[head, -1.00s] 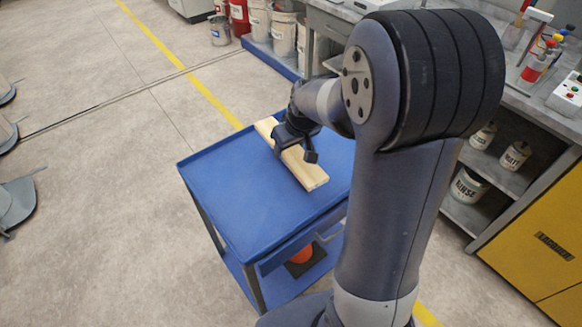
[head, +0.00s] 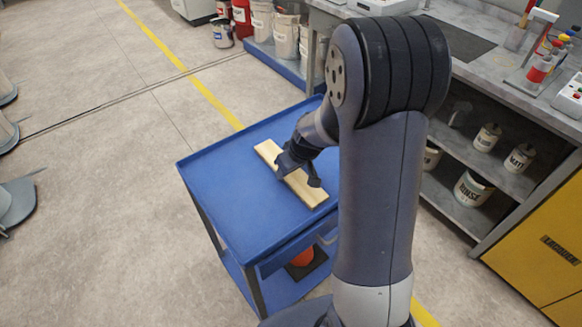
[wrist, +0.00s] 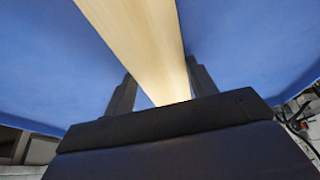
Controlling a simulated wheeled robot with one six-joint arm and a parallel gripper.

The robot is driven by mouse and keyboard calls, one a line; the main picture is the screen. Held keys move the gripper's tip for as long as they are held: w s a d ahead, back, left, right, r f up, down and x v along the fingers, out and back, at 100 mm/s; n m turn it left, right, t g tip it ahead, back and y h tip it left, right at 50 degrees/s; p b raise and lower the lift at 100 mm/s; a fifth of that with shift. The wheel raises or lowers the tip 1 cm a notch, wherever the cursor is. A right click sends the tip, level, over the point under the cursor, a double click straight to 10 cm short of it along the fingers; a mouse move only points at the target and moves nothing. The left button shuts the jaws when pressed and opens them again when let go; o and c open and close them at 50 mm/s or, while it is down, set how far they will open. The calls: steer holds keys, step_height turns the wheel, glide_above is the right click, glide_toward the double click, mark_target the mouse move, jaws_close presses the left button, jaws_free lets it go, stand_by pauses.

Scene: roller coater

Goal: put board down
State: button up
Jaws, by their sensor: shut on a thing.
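A pale wooden board (head: 308,193) lies lengthwise at or very near the top of the blue cart (head: 225,190); I cannot tell for sure whether it touches. My gripper (head: 299,178) is around the middle of the board, shut on its two long sides. In the wrist view the board (wrist: 140,40) runs up between the two dark fingers (wrist: 160,92), with the blue surface on both sides. The gripper hides part of the board's middle.
The cart top has free room left of the board. A grey workbench (head: 480,75) with shelves of cans (head: 472,188) and a yellow cabinet (head: 545,245) stand at right. Buckets (head: 285,38) stand at the back.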

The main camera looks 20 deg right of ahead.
steer(key=o, duration=0.6)
steer(key=shift+f, duration=0.1)
steer(key=o, duration=0.5)
steer(key=shift+c, duration=0.2)
steer(key=v, duration=1.2)
steer(key=shift+p, duration=0.35)
